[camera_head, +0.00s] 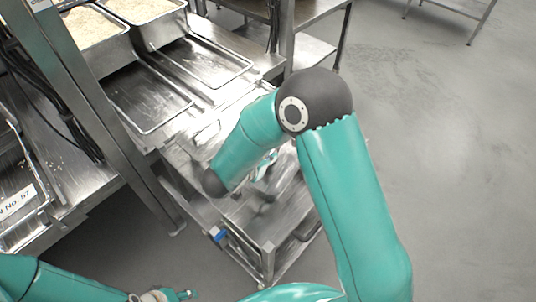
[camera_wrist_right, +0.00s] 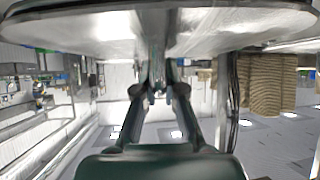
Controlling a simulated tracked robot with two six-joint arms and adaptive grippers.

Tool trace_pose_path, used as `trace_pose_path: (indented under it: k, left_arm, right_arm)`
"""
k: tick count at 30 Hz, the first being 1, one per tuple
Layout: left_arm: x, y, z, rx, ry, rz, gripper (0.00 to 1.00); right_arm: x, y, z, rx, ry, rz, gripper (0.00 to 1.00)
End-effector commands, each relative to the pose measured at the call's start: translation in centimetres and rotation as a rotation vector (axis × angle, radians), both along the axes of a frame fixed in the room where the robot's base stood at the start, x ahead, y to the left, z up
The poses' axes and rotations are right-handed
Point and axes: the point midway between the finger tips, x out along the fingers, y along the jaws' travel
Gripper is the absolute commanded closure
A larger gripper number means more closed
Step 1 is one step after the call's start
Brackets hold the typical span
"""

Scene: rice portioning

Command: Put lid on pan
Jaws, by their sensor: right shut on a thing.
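My right gripper (camera_wrist_right: 158,92) is shut on a shiny steel lid (camera_wrist_right: 215,30), which spans the top of the right wrist view. In the head view the right gripper (camera_head: 265,167) is mostly hidden behind my teal right arm, above a steel cart, and the lid's outline is hard to separate from the metal around it. Two steel pans of rice stand at the upper left, a left one (camera_head: 122,50) and a right one (camera_head: 170,14). My left gripper (camera_head: 182,295) shows only partly at the bottom edge; its jaws are unclear.
The steel cart (camera_head: 268,248) stands below my right arm. Two shallow empty steel bays (camera_head: 150,95) lie in front of the rice pans. A steel upright post (camera_head: 105,110) crosses the left side. Grey floor (camera_head: 440,150) is open to the right.

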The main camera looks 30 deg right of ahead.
Motion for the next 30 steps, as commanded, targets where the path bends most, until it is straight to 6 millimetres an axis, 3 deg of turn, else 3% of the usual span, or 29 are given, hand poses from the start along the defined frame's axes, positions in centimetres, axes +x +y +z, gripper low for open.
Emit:
trace_pose_path:
  k: [4, 6, 10, 23, 30]
  left_arm:
    - [0.0, 0.0, 0.0, 0.0, 0.0, 0.0, 0.54]
    - [0.0, 0.0, 0.0, 0.0, 0.0, 0.0, 0.54]
    - [0.0, 0.0, 0.0, 0.0, 0.0, 0.0, 0.54]
    - [0.0, 0.0, 0.1, 0.0, 0.0, 0.0, 0.54]
    - [0.0, 0.0, 0.0, 0.0, 0.0, 0.0, 0.54]
  right_arm:
    - [0.0, 0.0, 0.0, -0.001, -0.001, 0.001, 1.0]
    - [0.0, 0.0, 0.0, -0.001, -0.001, 0.001, 0.83]
    - [0.0, 0.0, 0.0, -0.001, -0.001, 0.001, 0.62]
    - [-0.2, 0.7, 0.5, 0.001, -0.001, 0.004, 0.62]
    - [-1.6, 3.6, 2.7, 0.0, -0.005, 0.007, 0.62]
